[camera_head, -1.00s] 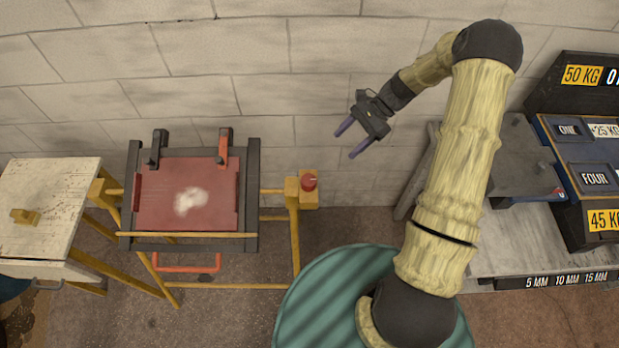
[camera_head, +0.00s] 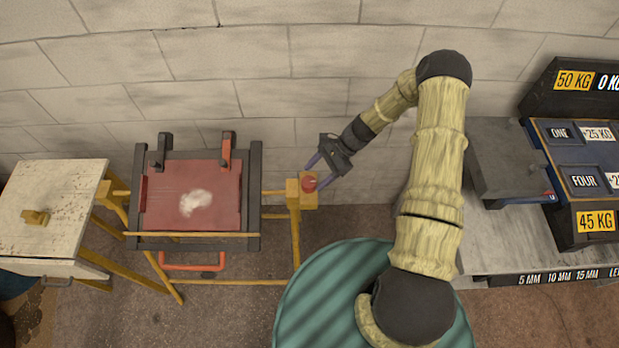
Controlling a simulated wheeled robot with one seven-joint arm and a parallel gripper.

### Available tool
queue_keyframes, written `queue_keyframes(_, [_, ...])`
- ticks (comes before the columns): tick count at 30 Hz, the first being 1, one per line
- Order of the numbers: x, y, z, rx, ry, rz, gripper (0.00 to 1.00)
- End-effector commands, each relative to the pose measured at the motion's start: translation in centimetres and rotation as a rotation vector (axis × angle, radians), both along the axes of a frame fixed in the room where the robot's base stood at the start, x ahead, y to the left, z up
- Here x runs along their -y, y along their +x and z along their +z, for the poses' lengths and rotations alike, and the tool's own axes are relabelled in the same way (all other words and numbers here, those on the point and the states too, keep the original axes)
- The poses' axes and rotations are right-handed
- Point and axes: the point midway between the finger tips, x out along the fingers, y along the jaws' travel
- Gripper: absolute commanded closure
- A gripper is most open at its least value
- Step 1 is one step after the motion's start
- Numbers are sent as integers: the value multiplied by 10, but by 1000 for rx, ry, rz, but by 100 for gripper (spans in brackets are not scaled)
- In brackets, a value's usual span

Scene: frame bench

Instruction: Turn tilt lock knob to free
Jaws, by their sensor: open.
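A small red knob (camera_head: 309,184) sits on the yellow block (camera_head: 293,193) at the right end of the frame bench; I take it to be the tilt lock knob. A dark frame (camera_head: 254,197) holds a red panel (camera_head: 160,217) with a pale patch on it. My gripper (camera_head: 315,174) is open, its two purple fingers reaching down-left to the knob, seemingly one on each side. I cannot tell whether the fingers touch it. Any marking on the knob is too small to read.
A pale side table (camera_head: 60,185) with a yellow piece (camera_head: 35,217) stands at the left. A grey bench (camera_head: 440,245) with a dark plate (camera_head: 495,160) and a weight board (camera_head: 560,140) stands at the right. A block wall (camera_head: 290,60) runs behind.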

Motion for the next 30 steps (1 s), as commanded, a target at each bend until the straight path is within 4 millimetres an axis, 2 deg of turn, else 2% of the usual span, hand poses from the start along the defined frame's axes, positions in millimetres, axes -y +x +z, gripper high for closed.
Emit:
queue_keyframes(3, [-13, -6, -11, -1, 2, 2, 36])
queue_keyframes(8, [-23, -10, -23, -1, 2, 1, 36])
queue_keyframes(18, [-26, -11, -28, 1, 1, 0, 36])
queue_keyframes(19, [-26, -11, -28, 1, 1, 0, 38])
queue_keyframes(25, [-26, -11, -28, 1, 1, 0, 77])
queue_keyframes(26, [-26, -11, -28, 1, 1, 0, 81])
queue_keyframes(30, [-26, -11, -28, 1, 0, 2, 81])
